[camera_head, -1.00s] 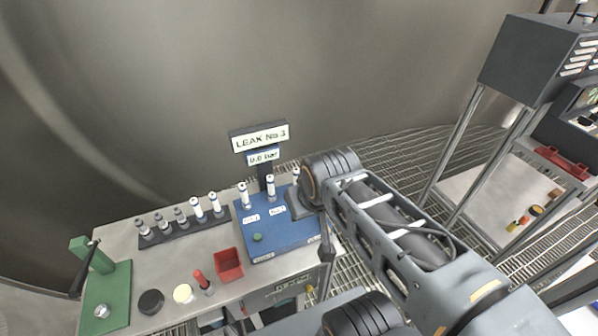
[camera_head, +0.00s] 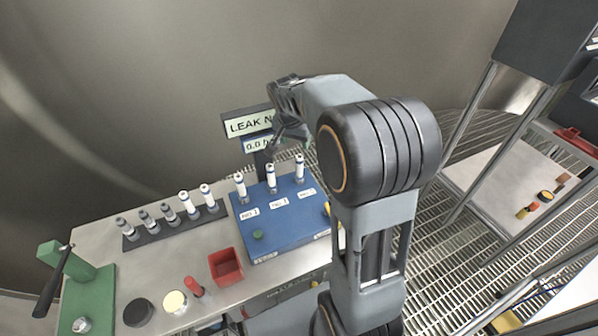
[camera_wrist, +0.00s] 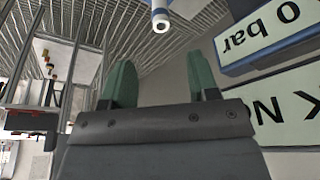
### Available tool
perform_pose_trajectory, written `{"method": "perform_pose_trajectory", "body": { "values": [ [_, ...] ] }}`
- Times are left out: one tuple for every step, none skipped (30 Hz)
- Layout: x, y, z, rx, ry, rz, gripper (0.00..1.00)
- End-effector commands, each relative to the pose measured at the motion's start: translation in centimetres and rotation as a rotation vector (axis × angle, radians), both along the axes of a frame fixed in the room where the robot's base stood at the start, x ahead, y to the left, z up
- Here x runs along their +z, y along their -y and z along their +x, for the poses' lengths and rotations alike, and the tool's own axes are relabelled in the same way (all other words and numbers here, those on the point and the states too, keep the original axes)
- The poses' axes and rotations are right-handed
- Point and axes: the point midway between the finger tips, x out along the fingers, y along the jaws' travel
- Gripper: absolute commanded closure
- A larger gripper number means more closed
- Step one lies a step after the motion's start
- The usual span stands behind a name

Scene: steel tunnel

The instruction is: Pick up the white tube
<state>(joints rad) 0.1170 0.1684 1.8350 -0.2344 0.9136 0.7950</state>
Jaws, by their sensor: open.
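Three white tubes with dark blue bands stand upright on the blue panel (camera_head: 285,228): a left one (camera_head: 240,187), a middle one (camera_head: 271,178) and a right one (camera_head: 300,169). Two more white tubes (camera_head: 188,204) (camera_head: 207,197) stand in the dark rack (camera_head: 168,234) beside grey-topped ones. My gripper (camera_head: 292,130) is up in front of the sign, above the panel, partly hidden by my arm. In the wrist view its green fingers (camera_wrist: 161,78) are apart with nothing between them. A white tube end (camera_wrist: 160,20) shows beyond them at the top edge; which tube cannot be told.
The leak sign (camera_head: 247,123) rises behind the panel, close to my gripper. A red bin (camera_head: 226,268), a red-capped item (camera_head: 195,287), round pieces and a green press (camera_head: 88,295) occupy the bench. Shelving stands at the right.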

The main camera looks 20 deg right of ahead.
Motion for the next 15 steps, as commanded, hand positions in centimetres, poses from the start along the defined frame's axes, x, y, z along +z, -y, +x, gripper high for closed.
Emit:
{"method": "perform_pose_trajectory", "body": {
  "values": [
    [-1.0, 0.2, 0.2, -0.004, -0.006, 0.000, 0.46],
    [-1.6, 0.4, 0.3, -0.005, -0.007, 0.000, 0.46],
    [-2.2, 0.5, 0.5, -0.004, -0.006, 0.000, 0.46],
    [-2.7, 0.6, 0.6, -0.004, -0.006, 0.000, 0.46],
    [-3.2, 0.7, 0.7, -0.003, -0.005, -0.001, 0.46],
    [-3.8, 0.9, 0.9, -0.003, -0.004, 0.000, 0.46],
    [-4.3, 1.0, 0.9, -0.003, -0.005, 0.001, 0.46],
    [-4.8, 1.0, 1.0, -0.003, -0.005, 0.001, 0.46],
    [-5.3, 1.1, 1.2, -0.002, -0.004, 0.000, 0.46],
    [-5.6, 1.2, 1.2, -0.002, -0.005, 0.000, 0.46],
    [-5.9, 1.3, 1.3, -0.002, -0.004, 0.000, 0.46],
    [-6.3, 1.3, 1.4, -0.002, -0.003, 0.000, 0.46],
    [-6.5, 1.4, 1.4, -0.002, -0.003, 0.000, 0.46],
    [-6.7, 1.4, 1.5, -0.002, -0.003, 0.000, 0.46],
    [-6.8, 1.4, 1.5, -0.001, -0.003, 0.000, 0.46]
  ]
}}
